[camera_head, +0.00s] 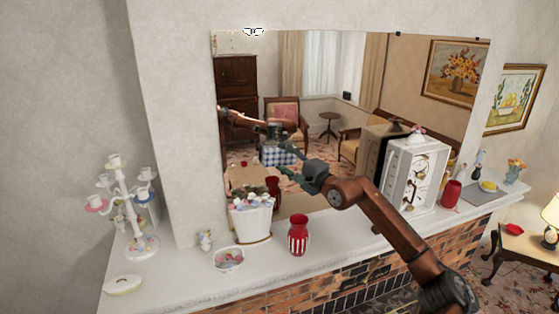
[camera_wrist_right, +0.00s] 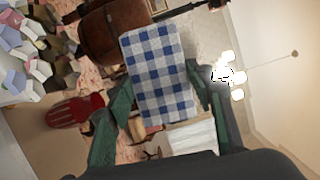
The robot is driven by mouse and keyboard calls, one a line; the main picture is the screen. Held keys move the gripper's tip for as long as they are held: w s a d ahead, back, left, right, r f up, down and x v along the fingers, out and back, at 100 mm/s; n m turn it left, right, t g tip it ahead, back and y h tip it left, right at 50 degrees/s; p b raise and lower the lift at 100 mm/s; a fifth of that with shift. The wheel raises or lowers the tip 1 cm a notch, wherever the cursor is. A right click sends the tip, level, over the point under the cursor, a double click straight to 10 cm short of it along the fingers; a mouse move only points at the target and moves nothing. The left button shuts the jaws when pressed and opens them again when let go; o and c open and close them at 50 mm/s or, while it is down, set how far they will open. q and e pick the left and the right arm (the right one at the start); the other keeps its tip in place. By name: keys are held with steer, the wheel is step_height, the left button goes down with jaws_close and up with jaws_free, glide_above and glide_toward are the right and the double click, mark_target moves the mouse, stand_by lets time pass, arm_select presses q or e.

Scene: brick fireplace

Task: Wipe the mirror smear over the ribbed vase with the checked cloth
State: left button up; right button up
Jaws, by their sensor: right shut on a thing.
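My right gripper (camera_head: 287,168) is in front of the mirror (camera_head: 360,75). It is shut on the blue-and-white checked cloth (camera_head: 270,156), which hangs flat between the green fingers (camera_wrist_right: 155,95) in the right wrist view (camera_wrist_right: 158,70). The mirror also reflects my arm and gripper. A white, ribbed-looking vase with flowers (camera_head: 251,220) stands on the mantel, below and left of the gripper. A red-and-white striped vase (camera_head: 299,236) stands to its right; I cannot tell which is the ribbed vase. I cannot make out a smear. Whether the cloth touches the glass is unclear. My left gripper is not in view.
The white mantel shelf (camera_head: 190,275) also holds a candelabrum (camera_head: 133,215), a small bowl (camera_head: 229,259), a figurine (camera_head: 206,240), a white cabinet (camera_head: 415,175) and a red jar (camera_head: 450,193). The mantel's front left is mostly clear.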

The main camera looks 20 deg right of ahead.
steer(key=shift+d+b, duration=0.35)
steer(key=shift+d, duration=0.95)
steer(key=d+b, duration=0.2)
steer(key=d, duration=0.2)
steer(key=shift+w+b, duration=0.15)
steer(key=shift+b, duration=0.25)
steer(key=shift+r, duration=0.1)
